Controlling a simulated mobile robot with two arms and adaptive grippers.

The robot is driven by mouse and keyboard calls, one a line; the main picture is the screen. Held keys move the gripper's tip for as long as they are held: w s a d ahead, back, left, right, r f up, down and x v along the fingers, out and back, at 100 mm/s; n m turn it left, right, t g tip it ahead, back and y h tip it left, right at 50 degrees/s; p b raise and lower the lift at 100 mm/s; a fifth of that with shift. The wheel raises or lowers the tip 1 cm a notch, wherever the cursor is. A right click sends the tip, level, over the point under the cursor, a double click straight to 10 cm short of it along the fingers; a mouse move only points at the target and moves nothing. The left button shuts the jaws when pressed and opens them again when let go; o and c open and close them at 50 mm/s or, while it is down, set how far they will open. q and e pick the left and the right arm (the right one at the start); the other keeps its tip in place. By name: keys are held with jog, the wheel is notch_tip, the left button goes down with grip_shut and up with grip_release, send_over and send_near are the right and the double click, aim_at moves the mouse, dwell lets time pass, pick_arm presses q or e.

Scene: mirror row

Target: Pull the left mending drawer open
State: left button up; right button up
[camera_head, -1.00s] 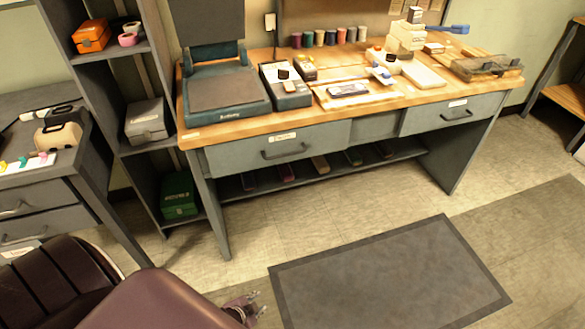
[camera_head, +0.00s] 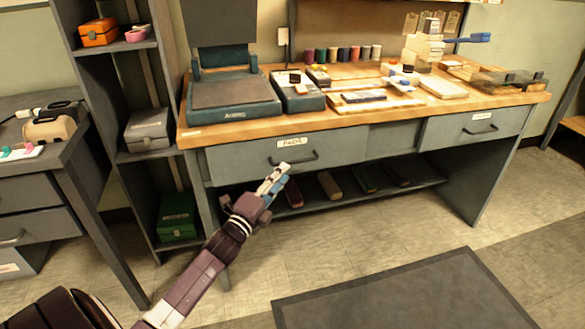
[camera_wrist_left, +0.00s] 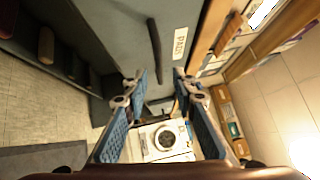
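The left mending drawer (camera_head: 236,158) is a grey front under the left part of the wooden bench top, and it looks shut. It bears a white label (camera_head: 292,142) and a dark bar handle (camera_head: 293,160). My left gripper (camera_head: 276,180) is in front of and just below the handle's left part, apparently apart from it. In the left wrist view, my left gripper (camera_wrist_left: 159,82) has its blue-padded fingers spread with nothing between them. The handle (camera_wrist_left: 154,50) lies ahead of the fingertips, with the label (camera_wrist_left: 180,43) beside it. My right gripper is out of view.
A second drawer (camera_head: 480,128) is at the bench's right. A low shelf (camera_head: 400,187) holding several items runs beneath. A grey shelf unit (camera_head: 144,144) stands left of the bench. The floor before the bench is clear, with a dark mat (camera_head: 415,298).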

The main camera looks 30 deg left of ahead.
aim_at(293, 163)
pick_arm(q)
jog(key=w, duration=0.4)
jog(key=w+b, duration=0.1)
jog(key=w, duration=0.1)
jog(key=shift+w+a+r, duration=0.25)
jog(key=shift+w+r, duration=0.1)
jog(key=shift+r, duration=0.05)
grip_shut()
